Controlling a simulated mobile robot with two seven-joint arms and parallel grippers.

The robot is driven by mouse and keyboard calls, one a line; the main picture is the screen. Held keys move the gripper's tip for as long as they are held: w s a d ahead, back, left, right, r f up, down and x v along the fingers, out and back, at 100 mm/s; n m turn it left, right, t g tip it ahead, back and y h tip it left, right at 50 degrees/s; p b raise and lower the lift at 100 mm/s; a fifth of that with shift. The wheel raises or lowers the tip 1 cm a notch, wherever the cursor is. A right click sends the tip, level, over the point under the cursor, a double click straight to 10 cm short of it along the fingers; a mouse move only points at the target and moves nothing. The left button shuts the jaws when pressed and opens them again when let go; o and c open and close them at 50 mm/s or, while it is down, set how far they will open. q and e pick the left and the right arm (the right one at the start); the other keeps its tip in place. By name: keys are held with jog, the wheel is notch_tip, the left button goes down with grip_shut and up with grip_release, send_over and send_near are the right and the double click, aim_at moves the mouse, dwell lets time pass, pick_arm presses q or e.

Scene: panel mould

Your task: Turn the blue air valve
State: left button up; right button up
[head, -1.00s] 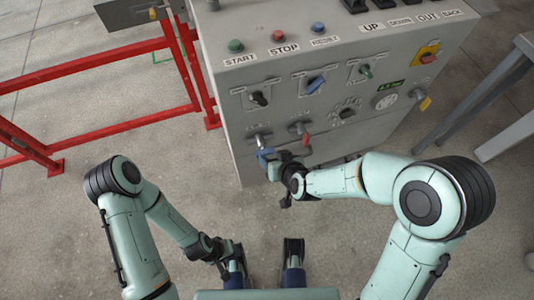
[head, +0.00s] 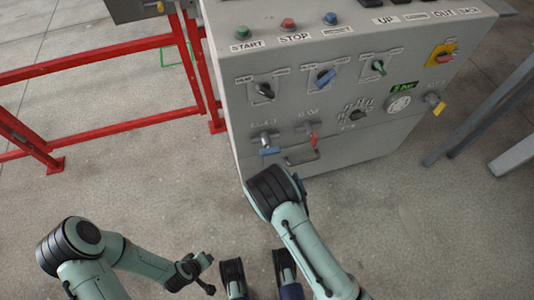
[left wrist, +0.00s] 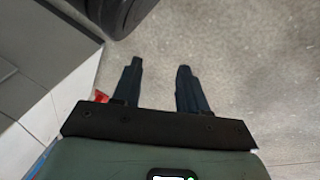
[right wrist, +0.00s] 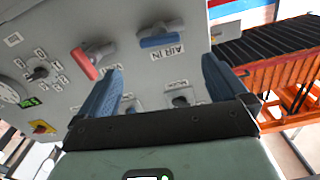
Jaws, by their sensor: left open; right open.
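The blue air valve (head: 270,151) is at the lower left of the grey control panel's front. In the right wrist view its blue handle (right wrist: 163,40) lies crosswise beside an upside-down "AIR IN" label. My right gripper (right wrist: 161,62) is open and empty, its two fingers pointing at the panel with the blue handle beyond and between their tips; no contact shows. My left gripper (left wrist: 160,65) is open and empty over the floor, away from the valve.
A red-handled valve (head: 313,141) sits right of the blue one, and also shows in the right wrist view (right wrist: 83,63). Red railing (head: 100,130) stands left of the panel. Floor in front is clear.

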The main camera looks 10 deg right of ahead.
aim_at(271, 154)
jog(key=w+b, duration=0.1)
jog(key=w, duration=1)
jog(key=shift+a, duration=0.15)
jog(key=shift+w+b, duration=0.3)
jog(key=shift+w, duration=0.25)
pick_arm(q)
jog(key=shift+a+f, duration=0.2)
jog(key=shift+f, duration=0.25)
jog(key=shift+a+f, duration=0.2)
jog(key=shift+f, duration=0.25)
pick_arm(e)
jog(key=shift+r, duration=0.1)
